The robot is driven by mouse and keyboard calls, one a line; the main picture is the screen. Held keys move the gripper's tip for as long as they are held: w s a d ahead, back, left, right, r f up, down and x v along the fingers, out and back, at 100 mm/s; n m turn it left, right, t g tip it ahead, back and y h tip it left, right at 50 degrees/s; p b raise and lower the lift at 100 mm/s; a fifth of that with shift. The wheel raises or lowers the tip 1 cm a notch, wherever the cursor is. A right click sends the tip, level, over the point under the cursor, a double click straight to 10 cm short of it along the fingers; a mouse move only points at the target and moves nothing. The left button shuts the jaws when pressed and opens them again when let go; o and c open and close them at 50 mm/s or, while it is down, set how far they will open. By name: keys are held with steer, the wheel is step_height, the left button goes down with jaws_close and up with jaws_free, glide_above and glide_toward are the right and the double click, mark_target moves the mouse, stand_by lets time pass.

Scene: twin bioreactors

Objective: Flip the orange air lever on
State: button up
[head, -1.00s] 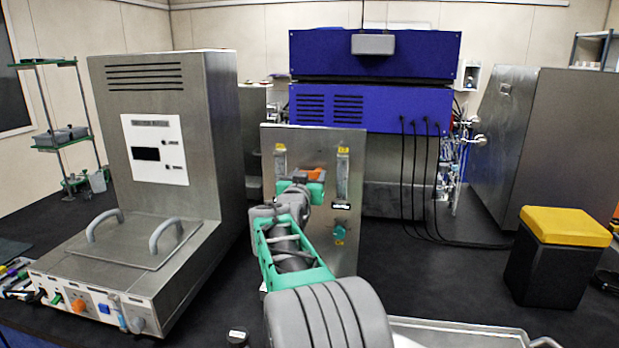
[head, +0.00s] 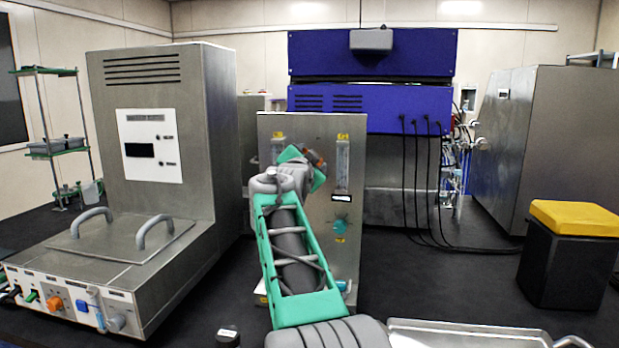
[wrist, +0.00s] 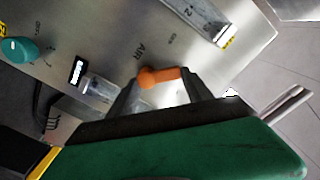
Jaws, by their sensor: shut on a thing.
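The orange air lever (wrist: 160,76) sits on the metal panel (wrist: 100,22) beside the printed word AIR in the wrist view. My gripper (wrist: 161,84) has one finger on each side of the lever and is shut on it. In the head view my gripper (head: 306,160) is at the upper part of the upright panel (head: 300,124), between its two clear flow tubes. The lever (head: 317,161) shows there only as a small tilted orange-brown patch, mostly hidden by my gripper.
A teal knob (head: 341,228) is lower on the panel, below the right flow tube (head: 343,165). A large steel unit (head: 222,140) stands to the left. A blue cabinet (head: 375,60) with hanging black cables is behind. A black box with a yellow lid (head: 575,218) stands right.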

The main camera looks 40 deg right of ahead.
steer(key=shift+s+d+r+m+b, duration=0.1)
steer(key=shift+s+d+m+b, duration=0.1)
steer(key=shift+m+b, duration=1.2)
steer(key=shift+s+d+m+b, duration=0.2)
steer(key=shift+m+b, duration=0.85)
steer(key=shift+m, duration=0.75)
steer(key=shift+s+d+r+m+b, duration=0.1)
steer(key=shift+s+m+b, duration=0.15)
steer(key=shift+m+b, duration=1.15)
steer(key=o, duration=1.4)
steer(key=shift+c, duration=0.2)
steer(key=b+v, duration=0.1)
steer(key=v, duration=0.6)
steer(key=shift+s+a+b, duration=0.2)
steer(key=shift+a+b, duration=0.1)
steer(key=shift+a, duration=0.05)
